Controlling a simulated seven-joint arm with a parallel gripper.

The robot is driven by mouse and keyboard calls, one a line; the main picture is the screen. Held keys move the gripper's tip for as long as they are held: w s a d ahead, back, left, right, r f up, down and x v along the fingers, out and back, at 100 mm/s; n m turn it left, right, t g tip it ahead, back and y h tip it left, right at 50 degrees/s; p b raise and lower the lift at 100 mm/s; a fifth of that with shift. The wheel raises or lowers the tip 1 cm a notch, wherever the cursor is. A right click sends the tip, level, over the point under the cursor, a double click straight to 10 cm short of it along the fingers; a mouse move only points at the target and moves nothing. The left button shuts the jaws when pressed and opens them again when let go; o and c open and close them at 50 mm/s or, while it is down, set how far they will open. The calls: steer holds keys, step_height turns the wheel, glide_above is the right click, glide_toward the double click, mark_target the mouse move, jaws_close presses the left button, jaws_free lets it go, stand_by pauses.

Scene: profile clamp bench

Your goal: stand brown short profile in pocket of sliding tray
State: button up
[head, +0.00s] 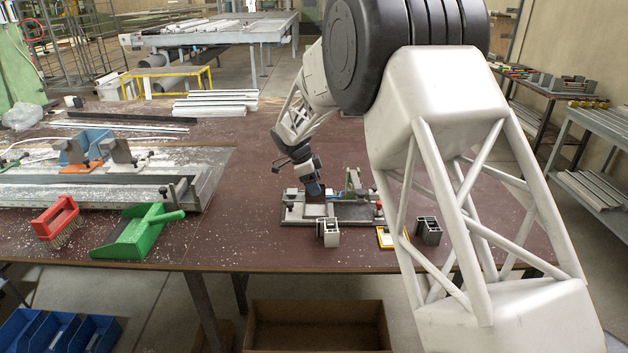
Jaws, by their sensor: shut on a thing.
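My gripper (314,191) points down over the left part of a grey clamp fixture on the brown bench, small and far off in the head view. The sliding tray (345,212) appears to be the grey plate of this fixture. The brown piece is upright at the tray; I cannot tell whether it is inside a pocket or above it. The fingertips and the pocket are too small to make out.
A grey profile (328,232) stands in front of the fixture, and another (428,231) stands to the right beside a yellow item (385,238). A green dustpan (138,232) and red brush (57,220) lie left. My arm link covers the bench's right side.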

steer(key=shift+f, duration=2.75)
steer(key=o, duration=0.9)
steer(key=shift+o, duration=0.2)
steer(key=v, duration=0.7)
steer(key=shift+a+r, duration=0.2)
steer(key=shift+r, duration=0.15)
